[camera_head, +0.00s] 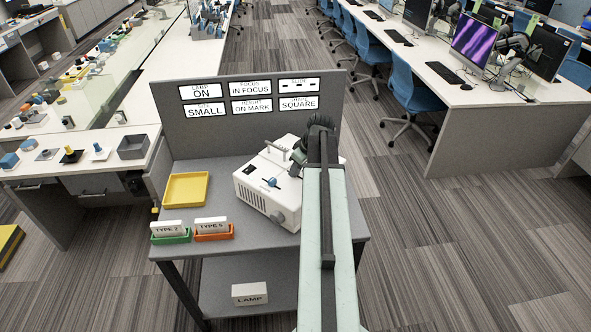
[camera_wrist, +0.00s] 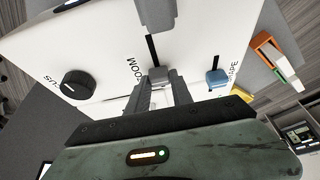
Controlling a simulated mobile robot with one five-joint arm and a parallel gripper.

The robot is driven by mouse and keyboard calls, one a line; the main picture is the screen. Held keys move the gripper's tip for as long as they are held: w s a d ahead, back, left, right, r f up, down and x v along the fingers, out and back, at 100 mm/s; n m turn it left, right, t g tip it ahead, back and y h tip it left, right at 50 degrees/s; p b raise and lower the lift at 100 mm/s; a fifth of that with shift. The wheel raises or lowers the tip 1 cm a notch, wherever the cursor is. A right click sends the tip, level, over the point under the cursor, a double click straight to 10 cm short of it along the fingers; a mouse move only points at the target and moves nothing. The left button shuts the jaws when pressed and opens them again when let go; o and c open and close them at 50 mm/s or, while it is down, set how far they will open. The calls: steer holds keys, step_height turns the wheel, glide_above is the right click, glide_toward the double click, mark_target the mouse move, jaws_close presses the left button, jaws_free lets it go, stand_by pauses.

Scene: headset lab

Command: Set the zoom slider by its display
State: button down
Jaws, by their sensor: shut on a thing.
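The white projector box (camera_head: 250,196) stands on the grey cart. In the wrist view its face (camera_wrist: 110,50) carries a grey zoom slider knob (camera_wrist: 159,73) in a dark slot beside the word ZOOM. My gripper (camera_wrist: 158,84) is shut on this knob, one finger on each side. In the head view my gripper (camera_head: 299,158) is over the box, and my arm hides part of it. The size display (camera_head: 205,111) on the grey panel reads SMALL.
Other displays read LAMP ON, IN FOCUS, ON MARK and SQUARE (camera_head: 298,103). Near the knob are a black focus knob (camera_wrist: 79,84) and a blue shape slider (camera_wrist: 217,77). A yellow tray (camera_head: 186,189), green tray (camera_head: 171,238) and orange tray (camera_head: 214,236) sit left.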

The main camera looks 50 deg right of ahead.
stand_by(0.7)
steer(key=shift+s, duration=0.7)
steer(key=c, duration=1.1)
jaws_free()
steer(key=shift+d, duration=0.1)
steer(key=p+v, duration=0.7)
steer(key=shift+s+r, duration=0.1)
steer(key=shift+r, duration=0.3)
